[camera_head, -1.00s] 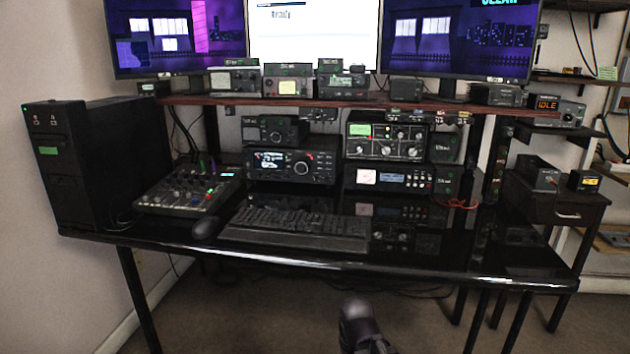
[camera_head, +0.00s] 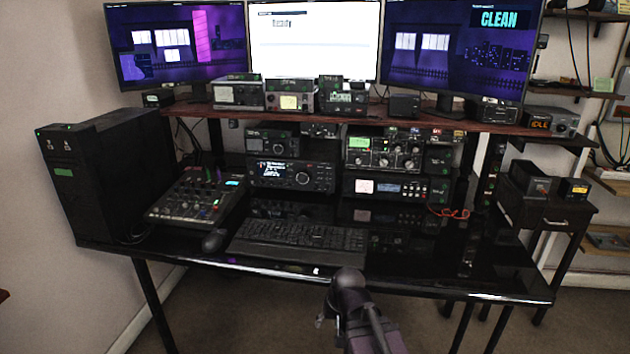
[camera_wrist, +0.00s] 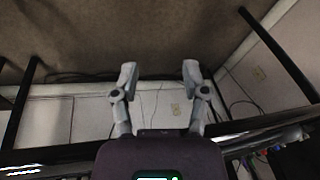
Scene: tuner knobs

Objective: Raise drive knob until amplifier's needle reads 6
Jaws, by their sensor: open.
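The radio gear stands at the back of the black desk. A silver-faced unit with a green display and several knobs (camera_head: 384,153) sits upper right of centre. A black transceiver (camera_head: 291,174) with a large round knob sits to the left. Which of these is the amplifier, and which knob is the drive knob, I cannot tell; needles are too small to read. In the wrist view my gripper (camera_wrist: 160,80) is open and empty, apart from all gear. My arm shows at the desk's front edge.
A keyboard (camera_head: 298,243) and mouse (camera_head: 214,242) lie on the desk (camera_head: 440,270). A mixer (camera_head: 196,196) and a computer tower (camera_head: 112,177) stand left. A shelf (camera_head: 300,116) carries more units below three monitors. The desk's right front is clear.

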